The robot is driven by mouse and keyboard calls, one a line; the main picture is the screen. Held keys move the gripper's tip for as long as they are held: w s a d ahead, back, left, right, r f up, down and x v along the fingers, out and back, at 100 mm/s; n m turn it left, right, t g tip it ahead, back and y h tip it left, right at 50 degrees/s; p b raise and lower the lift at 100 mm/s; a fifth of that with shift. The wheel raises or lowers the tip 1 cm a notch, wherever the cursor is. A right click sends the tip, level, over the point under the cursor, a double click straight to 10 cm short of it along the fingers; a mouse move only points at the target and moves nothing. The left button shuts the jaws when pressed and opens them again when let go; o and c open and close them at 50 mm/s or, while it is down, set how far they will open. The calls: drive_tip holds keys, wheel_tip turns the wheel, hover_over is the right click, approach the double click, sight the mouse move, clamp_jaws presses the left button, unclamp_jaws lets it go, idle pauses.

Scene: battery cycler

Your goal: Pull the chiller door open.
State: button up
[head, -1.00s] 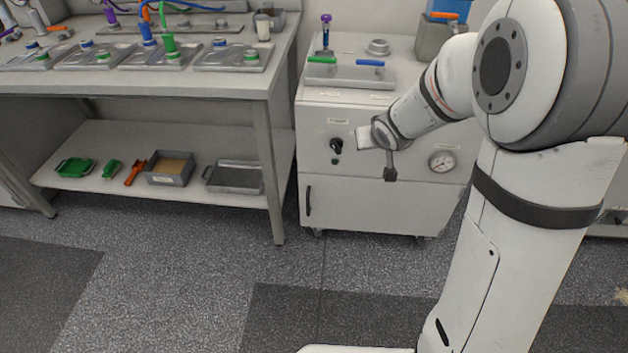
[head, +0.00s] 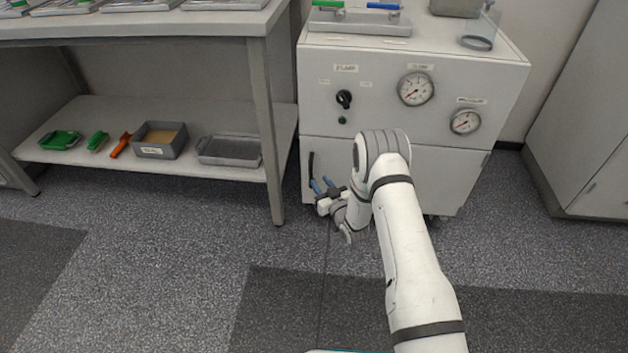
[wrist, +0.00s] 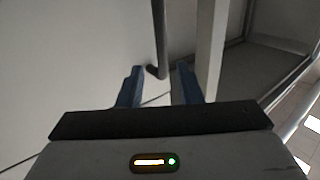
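The chiller (head: 420,55) is a white cabinet, and its lower front is the door (head: 455,175), which looks shut. The door's dark upright handle (head: 311,165) is near the door's left edge. My gripper (head: 322,184) is low in front of the door, its blue fingers pointing at the handle's lower end. In the wrist view, the handle (wrist: 160,35) comes down between the two blue fingertips (wrist: 159,72), which are spread apart with a gap on both sides. I cannot tell how deep the handle sits between them.
A workbench (head: 262,95) with a lower shelf stands just left of the chiller, its front leg close to my gripper. A grey cabinet (head: 590,130) stands at right. The floor in front is clear.

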sight(312, 173)
drive_tip(key=b+x, duration=0.2)
drive_tip(key=x, duration=0.5)
drive_tip(key=shift+w+a+f, duration=0.15)
drive_tip(key=shift+w+a, duration=0.1)
clamp_jaws()
